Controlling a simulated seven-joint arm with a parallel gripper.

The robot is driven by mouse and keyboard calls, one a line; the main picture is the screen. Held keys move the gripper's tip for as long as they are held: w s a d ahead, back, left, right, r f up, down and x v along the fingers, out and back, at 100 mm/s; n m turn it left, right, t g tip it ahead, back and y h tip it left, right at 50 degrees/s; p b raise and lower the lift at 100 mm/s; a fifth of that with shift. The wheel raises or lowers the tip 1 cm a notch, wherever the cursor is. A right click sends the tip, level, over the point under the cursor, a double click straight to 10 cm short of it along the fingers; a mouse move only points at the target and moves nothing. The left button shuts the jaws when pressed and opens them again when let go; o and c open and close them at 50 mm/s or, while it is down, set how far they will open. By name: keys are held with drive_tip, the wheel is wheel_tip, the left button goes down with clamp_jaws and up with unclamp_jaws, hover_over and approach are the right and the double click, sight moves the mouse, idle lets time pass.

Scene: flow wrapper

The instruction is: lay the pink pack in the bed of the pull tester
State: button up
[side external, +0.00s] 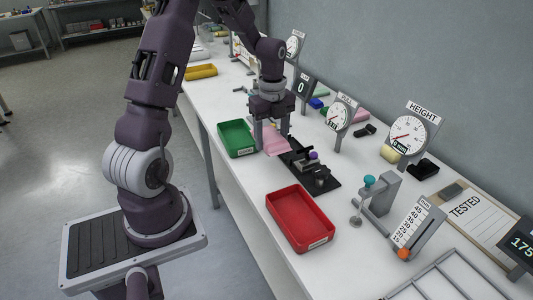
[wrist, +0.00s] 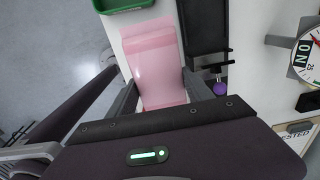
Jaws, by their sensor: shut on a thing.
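The pink pack (wrist: 156,68) is a flat, shiny pouch. In the wrist view it lies between the two fingers of my gripper (wrist: 155,92), which is shut on it. In the side external view my gripper (side external: 272,138) holds the pink pack (side external: 276,145) just left of the pull tester (side external: 325,184), a black base with grey clamps and a purple knob. The tester's dark bed (wrist: 203,25) shows to the right of the pack in the wrist view. I cannot tell the pack's exact height above the table.
A green tray (side external: 237,122) stands close left of the pack and a red tray (side external: 325,238) nearer the camera. The PULL dial (side external: 340,114) stands behind the tester. A height gauge with a teal knob (side external: 369,180) stands to its right. Bare table lies between.

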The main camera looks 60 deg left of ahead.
drive_tip(key=w+a, duration=0.6)
drive_tip(key=w, duration=0.4)
drive_tip(key=f, duration=0.6)
drive_tip(key=shift+w+d+f, duration=0.15)
drive_tip(key=shift+w+f, duration=0.1)
drive_tip(key=shift+w, duration=0.05)
drive_tip(key=shift+d+f, duration=0.2)
drive_tip(key=shift+d, duration=0.35)
drive_tip(key=shift+d+f, duration=0.15)
drive_tip(key=shift+f, duration=0.45)
drive_tip(key=o, duration=1.5)
drive_tip(key=shift+c, duration=0.2)
